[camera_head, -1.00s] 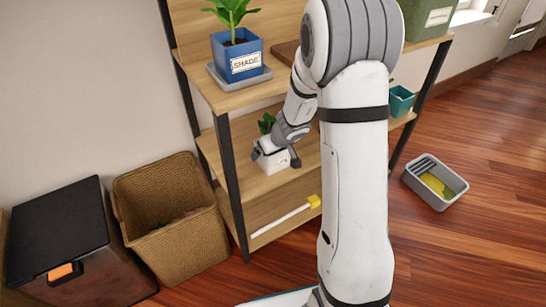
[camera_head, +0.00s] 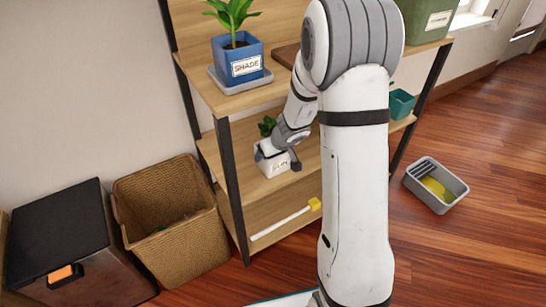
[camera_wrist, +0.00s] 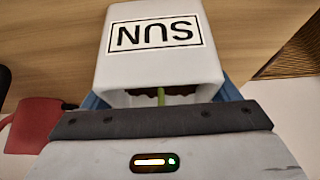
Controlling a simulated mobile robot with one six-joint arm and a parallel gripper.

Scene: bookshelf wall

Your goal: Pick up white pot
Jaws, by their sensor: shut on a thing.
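The white pot (camera_head: 275,168) with a "SUN" label and a green plant (camera_head: 267,126) is at the middle shelf (camera_head: 233,164) of the wooden rack. My gripper (camera_head: 284,148) is shut on the pot, near its upper part. In the wrist view the white pot (camera_wrist: 152,65) fills the upper middle, with its label upside down and a green stem at its opening. My arm hides part of the shelf. I cannot tell whether the pot touches the shelf.
A blue "SHADE" pot (camera_head: 238,57) stands on the shelf above. A white stick with a yellow end (camera_head: 314,204) lies below. A wicker basket (camera_head: 180,240) and dark bin (camera_head: 55,235) stand left; a grey tub (camera_head: 436,186) sits on the floor right.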

